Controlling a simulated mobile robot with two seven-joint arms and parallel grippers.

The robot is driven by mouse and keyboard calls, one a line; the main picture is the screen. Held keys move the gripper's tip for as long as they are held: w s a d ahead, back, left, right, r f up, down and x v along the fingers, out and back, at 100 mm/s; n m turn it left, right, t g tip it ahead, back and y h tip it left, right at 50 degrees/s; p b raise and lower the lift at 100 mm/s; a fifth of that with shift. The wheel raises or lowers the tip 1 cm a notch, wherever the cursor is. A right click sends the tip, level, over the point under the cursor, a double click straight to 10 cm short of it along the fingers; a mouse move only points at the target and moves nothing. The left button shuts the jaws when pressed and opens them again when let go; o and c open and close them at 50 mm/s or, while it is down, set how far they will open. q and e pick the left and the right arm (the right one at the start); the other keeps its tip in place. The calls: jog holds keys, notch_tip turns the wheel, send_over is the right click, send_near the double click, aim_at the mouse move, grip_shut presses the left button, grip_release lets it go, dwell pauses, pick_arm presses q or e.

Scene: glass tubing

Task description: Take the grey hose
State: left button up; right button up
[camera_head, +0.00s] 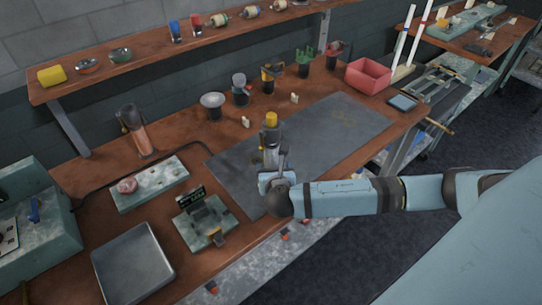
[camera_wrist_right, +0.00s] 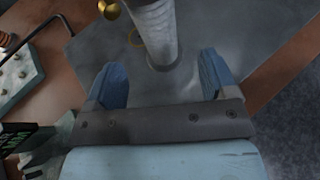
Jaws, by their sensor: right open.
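A thin dark grey hose (camera_head: 207,147) runs along the bench, past the back of a pale panel. In the right wrist view, a dark bent length (camera_wrist_right: 38,32) at the upper left looks like the same hose. My right gripper (camera_head: 271,172) is open and empty over the dark mat. Its blue fingers (camera_wrist_right: 162,82) are spread in the wrist view. My left gripper is not in view.
The dark mat (camera_head: 345,120) is largely clear at right. A pale panel (camera_head: 150,184), a small instrument with a display (camera_head: 190,197) and a grey flat plate (camera_head: 133,265) occupy the left. A red bin (camera_head: 368,76) and several tool cups stand behind. A shelf (camera_head: 150,65) runs above.

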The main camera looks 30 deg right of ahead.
aim_at(272, 161)
jog(key=shift+w+d+f, duration=0.3)
jog(key=shift+w, duration=0.3)
jog(key=shift+w+d+f, duration=0.2)
jog(key=shift+w, duration=0.25)
jog(key=x, duration=0.5)
jog(key=shift+p, duration=0.4)
jog(key=shift+c, duration=0.6)
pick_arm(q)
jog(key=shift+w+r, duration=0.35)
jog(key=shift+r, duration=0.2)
pick_arm(e)
jog(key=shift+r, duration=0.1)
jog(key=c, duration=1.1)
